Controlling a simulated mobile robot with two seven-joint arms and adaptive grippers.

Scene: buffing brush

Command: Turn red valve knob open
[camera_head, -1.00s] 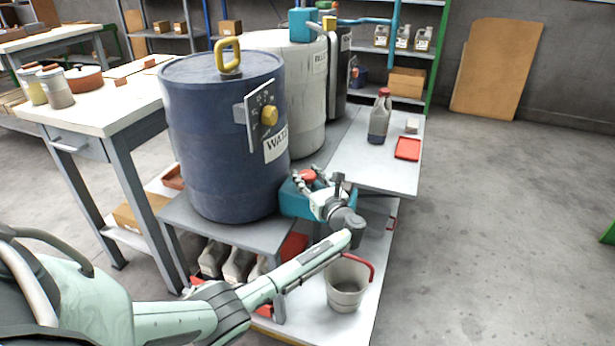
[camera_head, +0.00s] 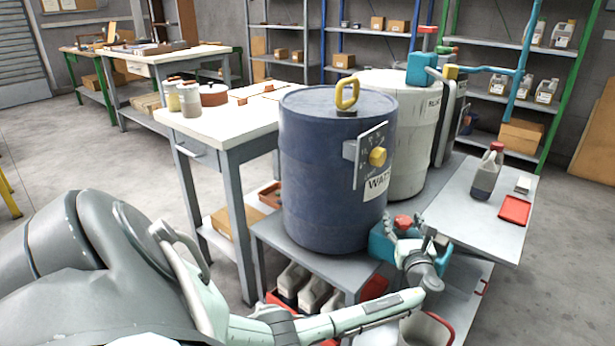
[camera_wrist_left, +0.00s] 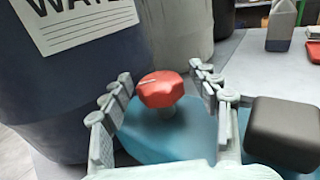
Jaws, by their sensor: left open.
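The red valve knob (camera_head: 403,221) sits on a teal valve body (camera_head: 381,246) at the foot of the blue water barrel. In the left wrist view the red knob (camera_wrist_left: 161,89) stands on a short grey stem above the teal body (camera_wrist_left: 180,135), with a pale pointer line on its top. My left gripper (camera_head: 412,236) is at the valve. In the left wrist view its open fingers (camera_wrist_left: 160,92) stand on either side of the knob, with a visible gap on the right. Contact on the left cannot be told. My right gripper is not in view.
The blue barrel (camera_head: 325,180) with a yellow handle stands close beside the valve. A pale barrel (camera_head: 408,150) is behind it. A grey bucket (camera_head: 428,332) is below my left wrist.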

